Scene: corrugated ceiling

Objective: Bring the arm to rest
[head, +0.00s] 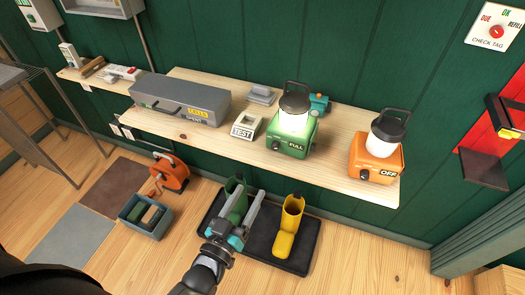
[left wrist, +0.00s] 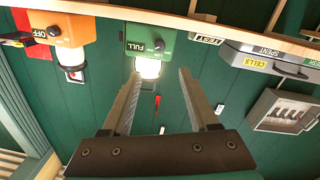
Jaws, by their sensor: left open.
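My left arm comes up from the bottom of the head view. My left gripper (head: 251,198) is open, its two grey fingers apart and pointing away toward the wall, below the shelf edge. In the head view it is over the black tray and overlaps a green boot (head: 236,196). In the left wrist view the open fingers (left wrist: 160,72) have nothing between them that they hold. The green lantern (left wrist: 149,45) shows beyond the fingertips, apart from them. My right gripper is in neither view.
The wooden shelf (head: 335,170) carries the green lantern (head: 292,130), an orange lantern (head: 377,155) and a grey case (head: 180,100). A yellow boot (head: 289,228) stands on the black tray (head: 262,247). An orange reel (head: 170,172) and blue bin (head: 144,222) are left. Floor at front is open.

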